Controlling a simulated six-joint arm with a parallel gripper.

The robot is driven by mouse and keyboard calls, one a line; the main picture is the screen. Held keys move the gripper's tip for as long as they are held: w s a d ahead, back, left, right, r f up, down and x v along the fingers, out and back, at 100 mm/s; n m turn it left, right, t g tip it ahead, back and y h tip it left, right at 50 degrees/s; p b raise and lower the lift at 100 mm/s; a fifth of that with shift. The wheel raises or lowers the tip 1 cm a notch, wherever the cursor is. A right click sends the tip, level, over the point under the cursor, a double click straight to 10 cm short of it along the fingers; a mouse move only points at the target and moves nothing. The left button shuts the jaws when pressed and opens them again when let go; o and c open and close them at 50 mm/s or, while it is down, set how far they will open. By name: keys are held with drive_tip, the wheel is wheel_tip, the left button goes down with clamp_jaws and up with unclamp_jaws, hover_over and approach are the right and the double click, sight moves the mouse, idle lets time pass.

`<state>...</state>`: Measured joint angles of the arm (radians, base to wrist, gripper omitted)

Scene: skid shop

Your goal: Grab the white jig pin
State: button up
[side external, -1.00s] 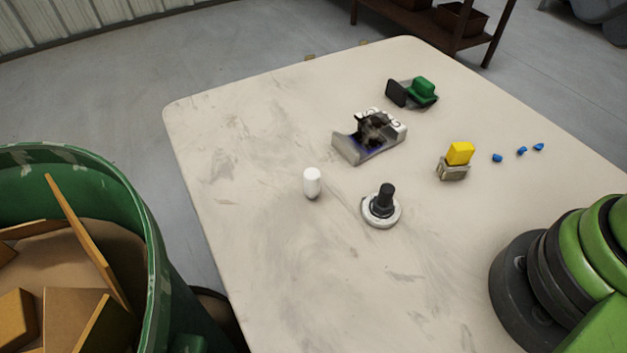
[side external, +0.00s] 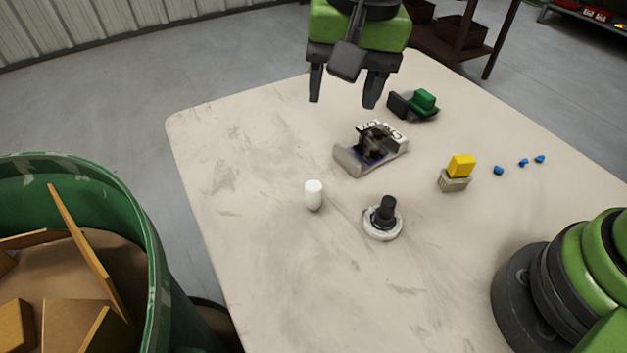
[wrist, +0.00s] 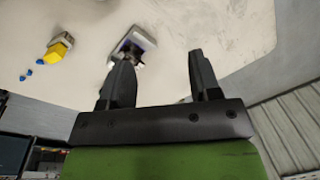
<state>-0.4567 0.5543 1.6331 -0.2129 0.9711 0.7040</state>
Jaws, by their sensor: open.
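The white jig pin (side external: 314,195) stands upright on the table, left of a black peg in a white ring, in the side view. I cannot make it out in the wrist view. My gripper (side external: 342,102) is open and empty, high above the far part of the table. In the picture it is above and slightly right of the pin, well apart from it. The two dark fingers of my gripper (wrist: 158,72) also show in the wrist view, spread apart with nothing between them.
A black peg (side external: 387,207) stands in a white ring (side external: 383,233). A grey metal fixture (side external: 350,160), a green block (side external: 424,99), a yellow block (side external: 461,165) and small blue pieces (side external: 523,162) lie on the table (side external: 260,250). A green barrel (side external: 150,250) with wooden pieces stands at left.

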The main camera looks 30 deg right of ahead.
drive_tip(key=g+h, duration=0.1)
hover_over(313, 185)
wheel_tip(313, 185, down, 7)
drive_tip(key=shift+f, duration=0.1)
drive_tip(key=f, duration=0.4)
drive_tip(key=shift+a+f, duration=0.2)
drive_tip(key=shift+f, duration=0.05)
drive_tip(key=shift+d+f, duration=0.2)
drive_tip(key=shift+f, duration=2.9)
drive_tip(key=c, duration=1)
